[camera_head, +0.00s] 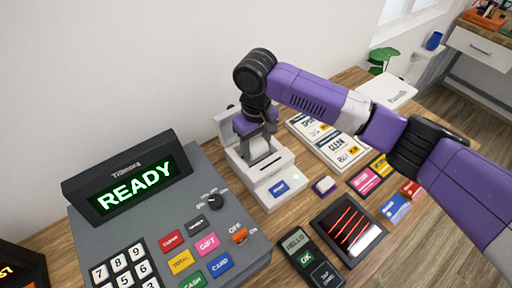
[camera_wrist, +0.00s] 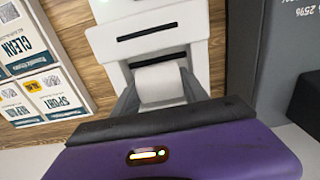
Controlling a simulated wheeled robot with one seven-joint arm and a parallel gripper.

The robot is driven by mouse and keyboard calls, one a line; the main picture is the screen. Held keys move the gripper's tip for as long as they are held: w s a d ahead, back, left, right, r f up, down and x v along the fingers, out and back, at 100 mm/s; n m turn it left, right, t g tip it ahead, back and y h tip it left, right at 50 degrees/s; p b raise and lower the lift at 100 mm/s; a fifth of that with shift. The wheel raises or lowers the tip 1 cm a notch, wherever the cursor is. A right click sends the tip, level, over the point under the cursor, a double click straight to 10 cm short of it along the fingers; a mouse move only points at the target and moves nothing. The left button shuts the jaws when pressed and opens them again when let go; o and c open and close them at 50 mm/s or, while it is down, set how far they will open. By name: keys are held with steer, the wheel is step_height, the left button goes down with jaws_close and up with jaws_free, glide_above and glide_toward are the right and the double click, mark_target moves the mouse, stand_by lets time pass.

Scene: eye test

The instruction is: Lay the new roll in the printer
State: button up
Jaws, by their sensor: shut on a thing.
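The white printer (camera_head: 284,188) stands on the wooden counter, right of the cash register. Its lid at the back is raised. My gripper (camera_head: 259,140) points down over the printer's open rear bay. In the wrist view my gripper (camera_wrist: 160,92) has one finger on each side of a white paper roll (camera_wrist: 161,83) and is shut on it. The roll also shows in the head view (camera_head: 257,148), partly hidden by the fingers. It is at the bay behind the slotted front part of the printer (camera_wrist: 150,38). I cannot tell whether the roll touches the bay floor.
The grey register (camera_head: 180,225) with a READY display (camera_head: 135,185) stands close on the left. Printed cards (camera_head: 340,146), a small purple-and-white block (camera_head: 324,185), a scanner plate (camera_head: 348,228) and a card terminal (camera_head: 311,259) lie to the right and front.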

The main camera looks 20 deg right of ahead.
mark_target(256, 143)
steer(key=shift+f, duration=0.8)
steer(key=shift+f, duration=0.1)
steer(key=o, duration=1.1)
step_height(256, 143, up, 12)
steer(key=shift+r+b, duration=0.15)
steer(key=shift+b, duration=1)
